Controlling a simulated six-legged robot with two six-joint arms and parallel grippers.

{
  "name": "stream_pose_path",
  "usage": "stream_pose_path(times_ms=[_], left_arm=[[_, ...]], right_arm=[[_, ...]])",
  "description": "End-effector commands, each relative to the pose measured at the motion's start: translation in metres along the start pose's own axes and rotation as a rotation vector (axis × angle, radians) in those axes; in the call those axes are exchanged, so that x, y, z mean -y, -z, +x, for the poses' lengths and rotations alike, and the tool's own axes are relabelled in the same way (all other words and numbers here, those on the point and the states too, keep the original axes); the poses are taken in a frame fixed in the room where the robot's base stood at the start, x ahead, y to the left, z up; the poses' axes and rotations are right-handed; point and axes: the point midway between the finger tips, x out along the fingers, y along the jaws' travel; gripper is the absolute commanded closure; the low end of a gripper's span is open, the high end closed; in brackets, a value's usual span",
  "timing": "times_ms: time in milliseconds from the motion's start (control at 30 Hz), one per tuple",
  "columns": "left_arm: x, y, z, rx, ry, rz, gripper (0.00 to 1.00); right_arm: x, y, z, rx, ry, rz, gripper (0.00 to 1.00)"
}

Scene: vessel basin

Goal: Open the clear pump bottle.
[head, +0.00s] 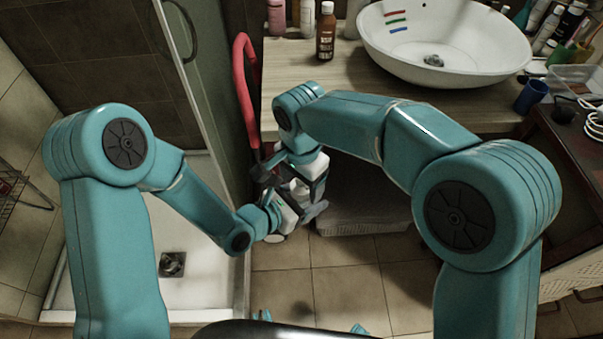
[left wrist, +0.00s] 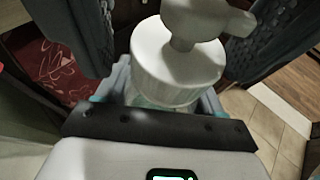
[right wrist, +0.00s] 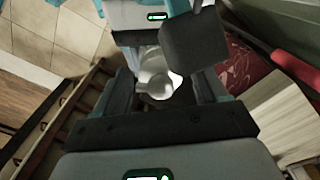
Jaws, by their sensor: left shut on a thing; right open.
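The clear pump bottle has a white pump head with a broad collar and a side spout, seen large in the left wrist view (left wrist: 180,70). Only a bit of its body shows below the collar. My left gripper (left wrist: 165,100) is shut on the bottle just under the collar. My right gripper (right wrist: 162,92) is open, its dark fingers on either side of the white pump head (right wrist: 155,76); I see no firm contact. In the head view my left gripper (head: 283,208) and right gripper (head: 298,172) meet in mid-air, largely hiding the bottle.
A wooden counter (head: 400,112) with a white basin (head: 450,45) and a brown bottle (head: 326,32) stands behind my grippers. A red curved bar (head: 243,85) is close at the left. A white basket (head: 360,205) is below.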

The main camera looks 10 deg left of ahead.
Motion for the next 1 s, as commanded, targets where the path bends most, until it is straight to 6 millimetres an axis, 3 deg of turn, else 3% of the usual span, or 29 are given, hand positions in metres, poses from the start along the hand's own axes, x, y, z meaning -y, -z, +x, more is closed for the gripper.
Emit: stream_pose_path(times_ms=[167,200,367,567,800,1000], left_arm=[[0.0,-0.0001,0.0,0.0,0.0,0.0,1.0],[0.0,-0.0001,0.0,0.0,0.0,0.0,1.0],[-0.0001,-0.0002,0.0,0.0,0.0,0.0,1.0],[-0.0002,-0.0001,0.0,0.0,-0.001,0.0,1.0],[-0.0003,-0.0001,0.0,0.0,-0.001,0.0,1.0],[-0.0003,-0.0001,0.0,0.0,-0.001,-0.001,1.0]], right_arm=[[0.0,0.0001,0.0002,0.0,0.0,0.0,0.28],[0.0,0.0002,0.0001,0.0,0.0,0.0,0.34],[0.0,0.0002,0.0,0.0,0.0,0.0,0.86],[-0.0001,0.0002,-0.0001,0.0,0.0,-0.023,0.86],[-0.0003,0.0005,-0.0003,0.0,0.0,-0.281,0.86],[-0.0004,0.0005,-0.0003,0.0,-0.001,-0.296,0.86]])
